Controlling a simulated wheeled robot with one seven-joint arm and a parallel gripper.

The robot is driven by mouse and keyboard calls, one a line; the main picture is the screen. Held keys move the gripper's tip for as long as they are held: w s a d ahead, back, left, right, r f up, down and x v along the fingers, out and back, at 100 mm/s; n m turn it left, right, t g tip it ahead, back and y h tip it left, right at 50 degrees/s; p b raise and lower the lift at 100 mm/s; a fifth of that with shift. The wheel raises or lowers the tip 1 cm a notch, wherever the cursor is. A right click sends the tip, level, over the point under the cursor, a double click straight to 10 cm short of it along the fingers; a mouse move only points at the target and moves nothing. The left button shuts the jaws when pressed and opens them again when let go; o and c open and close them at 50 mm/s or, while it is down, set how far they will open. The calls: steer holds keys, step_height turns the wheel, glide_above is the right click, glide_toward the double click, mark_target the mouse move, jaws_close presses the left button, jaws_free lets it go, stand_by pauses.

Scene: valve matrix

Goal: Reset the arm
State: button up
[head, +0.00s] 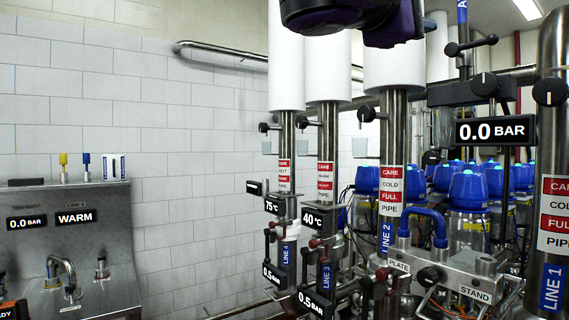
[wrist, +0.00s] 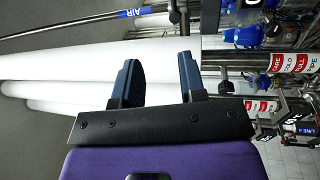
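The gripper is open and empty. Whether the fingers are close to the sleeve cannot be told.
Vertical pipes with white sleeves (head: 393,60) and valves stand in the middle. The LINE 1 pipe (head: 553,190) is at right. A steel panel (head: 85,255) with a tap (head: 62,275) is at left. Blue-capped vessels (head: 469,190) stand behind.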

steer(key=s+d+f+g+y, duration=0.15)
steer(key=d+f+y, duration=0.35)
steer(key=f, duration=0.6)
steer(key=s+d+f+g+y, duration=0.1)
steer(key=d+f+g+y, duration=0.15)
steer(key=d+f, duration=0.55)
steer(key=s+f+m+g+y, duration=0.1)
steer(key=s+f+m+y, duration=0.2)
steer(key=f, duration=0.7)
steer(key=s+f+m+y, duration=0.3)
steer(key=f+y, duration=0.3)
steer(key=f, duration=0.4)
steer(key=shift+s+a+m+g, duration=0.3)
steer(key=shift+s+g, duration=0.1)
steer(key=shift+s, duration=0.25)
